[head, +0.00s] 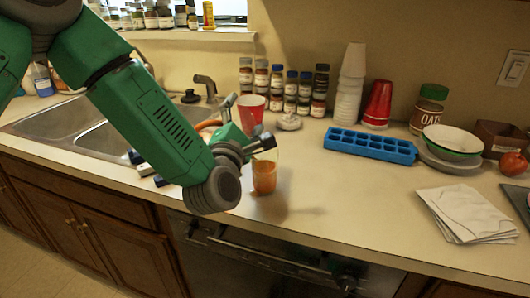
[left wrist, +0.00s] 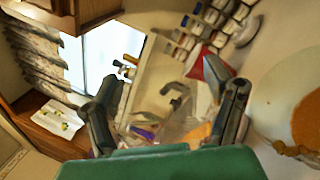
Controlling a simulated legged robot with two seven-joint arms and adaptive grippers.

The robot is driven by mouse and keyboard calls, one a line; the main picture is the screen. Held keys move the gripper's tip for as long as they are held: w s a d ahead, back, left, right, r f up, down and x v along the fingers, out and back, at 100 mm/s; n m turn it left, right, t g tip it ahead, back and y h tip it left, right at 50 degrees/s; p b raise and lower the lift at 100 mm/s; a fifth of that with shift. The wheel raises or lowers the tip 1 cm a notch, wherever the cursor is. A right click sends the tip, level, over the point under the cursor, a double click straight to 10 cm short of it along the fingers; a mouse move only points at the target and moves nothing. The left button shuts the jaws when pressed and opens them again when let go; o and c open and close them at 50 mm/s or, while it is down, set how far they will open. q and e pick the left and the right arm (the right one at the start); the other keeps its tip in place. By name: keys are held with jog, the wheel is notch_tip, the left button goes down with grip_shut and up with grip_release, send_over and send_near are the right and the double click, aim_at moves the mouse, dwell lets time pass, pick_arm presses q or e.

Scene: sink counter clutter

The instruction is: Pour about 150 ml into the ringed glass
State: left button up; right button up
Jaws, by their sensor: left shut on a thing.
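A clear glass (head: 264,180) with orange liquid stands upright on the counter, just below and right of my left gripper in the head view. In the left wrist view, a large clear round shape with orange liquid (left wrist: 303,122) shows close at the right edge. My left gripper (left wrist: 170,108) is shut on a see-through vessel (left wrist: 178,128), with some orange low in it near the right finger. In the head view, my left gripper (head: 248,140) and arm hide most of this vessel. I cannot tell its tilt or whether liquid is flowing. My right gripper is not in view.
A red cup (head: 251,108) stands behind the gripper, near several spice jars (head: 290,88). The sink (head: 60,122) lies left. A blue ice tray (head: 370,146), stacked white cups (head: 350,88), bowls (head: 452,141) and napkins (head: 466,214) are to the right. Counter right of the glass is clear.

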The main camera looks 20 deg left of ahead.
pick_arm(q)
jog(key=shift+a+f+n+g+y+b, duration=0.15)
jog(key=shift+n+b, duration=0.35)
jog(key=shift+n, duration=0.1)
jog(key=shift+a+f+n+g+y+b, duration=0.15)
jog(key=shift+n+b, duration=0.35)
jog(key=shift+n, duration=0.1)
jog(key=shift+a+f+n+y+b, duration=0.15)
jog(key=shift+a+n+b, duration=0.1)
jog(key=shift+n+b, duration=0.3)
jog(key=shift+a+f+n+y+b, duration=0.15)
jog(key=shift+a+n+b, duration=0.15)
jog(key=shift+n, duration=0.35)
jog(key=a+r+n, duration=0.1)
jog(key=a+r+n+g, duration=0.1)
jog(key=a+n, duration=0.1)
jog(key=a+r+n+y, duration=0.1)
jog(key=n, duration=0.1)
jog(key=shift+w+a+g, duration=0.15)
jog(key=shift+a+g, duration=0.15)
jog(key=shift+a+r+n, duration=0.25)
jog(key=shift+a+n, duration=0.05)
jog(key=shift+n, duration=0.1)
jog(key=shift+a+f+n+b, duration=0.25)
jog(key=shift+n+b, duration=0.05)
jog(key=shift+b, duration=0.25)
jog(key=shift+w+a+n+g+b, duration=0.1)
jog(key=shift+a+n+g+b, duration=0.2)
jog(key=shift+a+n+g, duration=0.25)
jog(key=shift+d+f, duration=0.1)
